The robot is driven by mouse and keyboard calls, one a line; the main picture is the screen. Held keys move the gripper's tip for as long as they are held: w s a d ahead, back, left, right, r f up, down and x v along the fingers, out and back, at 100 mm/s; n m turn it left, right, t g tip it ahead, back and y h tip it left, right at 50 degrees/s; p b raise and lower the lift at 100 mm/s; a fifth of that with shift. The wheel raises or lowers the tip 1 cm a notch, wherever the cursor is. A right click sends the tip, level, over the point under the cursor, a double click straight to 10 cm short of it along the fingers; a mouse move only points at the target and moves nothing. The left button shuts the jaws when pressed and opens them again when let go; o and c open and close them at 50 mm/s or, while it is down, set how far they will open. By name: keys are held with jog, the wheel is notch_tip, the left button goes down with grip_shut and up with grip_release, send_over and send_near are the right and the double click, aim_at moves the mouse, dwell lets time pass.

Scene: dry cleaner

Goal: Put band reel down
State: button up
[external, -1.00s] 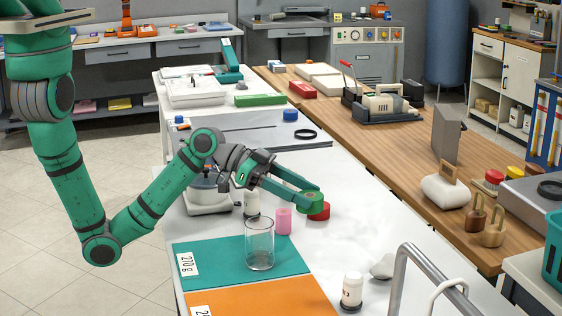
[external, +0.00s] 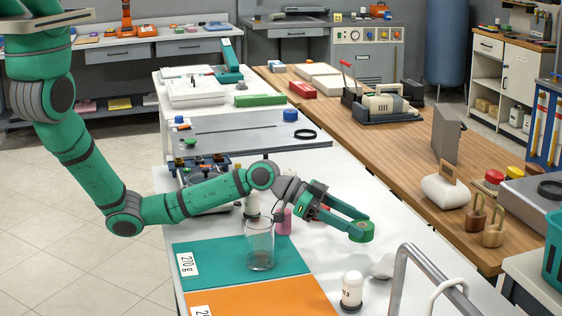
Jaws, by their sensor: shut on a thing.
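My gripper (external: 350,222) is shut on a small green band reel (external: 362,233) over the white table (external: 366,204), toward its right edge. I cannot tell whether the reel touches the surface. A pink cylinder (external: 284,221) stands to the left of the gripper. A red round piece lies behind the fingers and is mostly hidden by them.
A clear glass beaker (external: 259,246) stands on the teal mat (external: 208,279), with an orange mat (external: 270,299) in front. A white bottle (external: 351,291) and a pale lump (external: 383,267) are near the reel. A metal tube (external: 398,285) rises at the front right.

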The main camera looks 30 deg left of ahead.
jog(key=shift+w+d+f, duration=0.15)
jog(key=shift+w+f, duration=0.05)
jog(key=shift+f, duration=1.5)
jog(key=o, duration=1.1)
jog(key=shift+f, duration=0.1)
jog(key=shift+c, duration=0.2)
jog(key=v, duration=1.2)
jog(key=shift+r, duration=0.2)
